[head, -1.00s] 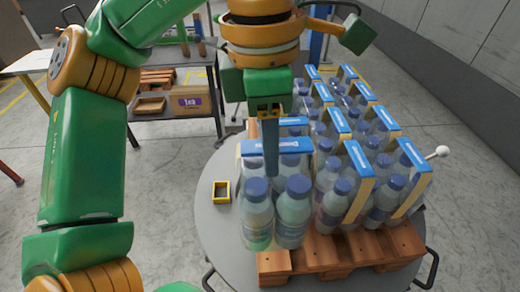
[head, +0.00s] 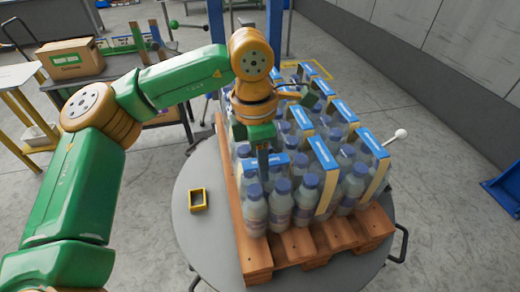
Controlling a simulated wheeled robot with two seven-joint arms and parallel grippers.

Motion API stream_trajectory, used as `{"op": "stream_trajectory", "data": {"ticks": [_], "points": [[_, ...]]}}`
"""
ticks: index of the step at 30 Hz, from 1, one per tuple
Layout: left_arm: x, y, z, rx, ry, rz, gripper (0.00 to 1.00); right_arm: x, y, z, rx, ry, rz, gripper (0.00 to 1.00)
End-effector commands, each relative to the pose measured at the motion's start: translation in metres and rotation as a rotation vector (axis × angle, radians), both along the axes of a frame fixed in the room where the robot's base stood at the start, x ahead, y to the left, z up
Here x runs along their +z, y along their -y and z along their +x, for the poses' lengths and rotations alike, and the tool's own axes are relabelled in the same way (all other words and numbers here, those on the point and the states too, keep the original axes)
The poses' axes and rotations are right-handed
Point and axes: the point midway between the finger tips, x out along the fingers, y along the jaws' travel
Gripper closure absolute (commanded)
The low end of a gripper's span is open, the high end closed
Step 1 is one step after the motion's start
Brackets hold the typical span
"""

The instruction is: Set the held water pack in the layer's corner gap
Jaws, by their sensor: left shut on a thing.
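The held water pack (head: 255,213) is a group of clear blue-capped bottles with a blue top band (head: 290,158). It is upright at the near left corner of the layer, beside the other packs (head: 325,160). Its bottle bottoms look at or just above the pallet boards; I cannot tell whether they touch. My left gripper (head: 263,172) points down and is shut on the pack at its top band. The gripper and wrist hide part of the pack and the packs behind. My right gripper is not in view.
The wooden pallet (head: 297,250) stands on a round grey turntable (head: 190,235). A small yellow-rimmed box (head: 197,199) lies on the turntable, left of the pallet. A white-knobbed lever (head: 399,134) sticks out at the right. A cardboard box (head: 70,60) stands at the back left.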

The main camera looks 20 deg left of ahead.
Motion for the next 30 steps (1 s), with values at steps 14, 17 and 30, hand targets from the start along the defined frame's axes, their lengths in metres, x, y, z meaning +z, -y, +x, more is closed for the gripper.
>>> {"op": "stream_trajectory", "data": {"ticks": [14, 17, 30], "points": [[-0.001, 0.000, 0.000, 0.001, 0.001, 0.000, 0.35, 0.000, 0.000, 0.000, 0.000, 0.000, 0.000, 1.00], [0.000, 0.000, 0.000, 0.001, 0.001, 0.000, 0.35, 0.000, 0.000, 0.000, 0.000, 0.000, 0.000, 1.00], [0.097, -0.005, -0.003, 0.001, 0.005, -0.002, 0.35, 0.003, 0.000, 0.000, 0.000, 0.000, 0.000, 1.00]]}}
